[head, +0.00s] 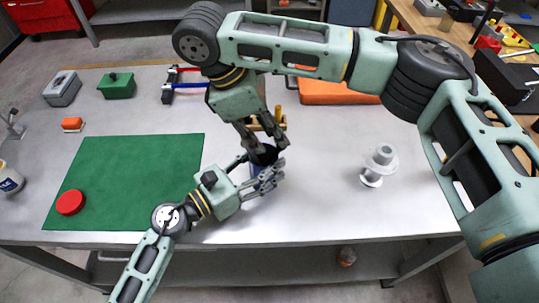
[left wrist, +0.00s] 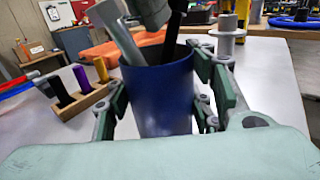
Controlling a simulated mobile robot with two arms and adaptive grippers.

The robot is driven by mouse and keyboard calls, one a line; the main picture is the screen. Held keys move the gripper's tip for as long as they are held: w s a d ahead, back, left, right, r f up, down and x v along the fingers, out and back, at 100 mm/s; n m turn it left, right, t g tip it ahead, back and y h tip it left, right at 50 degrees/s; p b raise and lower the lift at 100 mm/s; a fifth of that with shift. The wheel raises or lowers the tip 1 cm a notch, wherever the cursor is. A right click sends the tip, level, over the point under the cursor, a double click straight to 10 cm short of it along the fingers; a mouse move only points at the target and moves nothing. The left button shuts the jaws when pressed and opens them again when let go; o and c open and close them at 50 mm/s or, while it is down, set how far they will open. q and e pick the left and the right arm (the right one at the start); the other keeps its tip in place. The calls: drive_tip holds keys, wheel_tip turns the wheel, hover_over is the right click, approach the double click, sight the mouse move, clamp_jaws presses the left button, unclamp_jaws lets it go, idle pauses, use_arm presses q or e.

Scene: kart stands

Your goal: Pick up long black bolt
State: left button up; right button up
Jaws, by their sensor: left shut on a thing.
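My left gripper (head: 262,180) is shut around a dark blue cup (left wrist: 158,98), which stands upright between its fingers in the left wrist view. My right gripper (head: 264,145) is above the cup, its fingers pointing down into or over the mouth. Their tips are hidden, so I cannot tell whether they are apart or hold anything. A long dark shape (left wrist: 175,32) reaches into the cup; I cannot tell whether it is the black bolt or a finger. A wooden rack (left wrist: 80,106) beside the cup holds a black peg (left wrist: 60,90), a purple peg (left wrist: 82,80) and a yellow peg (left wrist: 101,69).
A green mat (head: 125,180) with a red disc (head: 70,202) lies left. A grey flanged part (head: 380,160) stands right. The table's front is mostly clear.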

sight(275, 149)
drive_tip(key=x, duration=0.4)
drive_tip(key=shift+s+f, duration=0.25)
drive_tip(key=shift+w+f, duration=0.3)
drive_tip(key=shift+w, duration=0.05)
drive_tip(key=shift+s+r, duration=0.1)
drive_tip(key=shift+s, duration=0.05)
drive_tip(key=shift+s+a, duration=0.1)
clamp_jaws()
drive_tip(key=shift+r, duration=0.1)
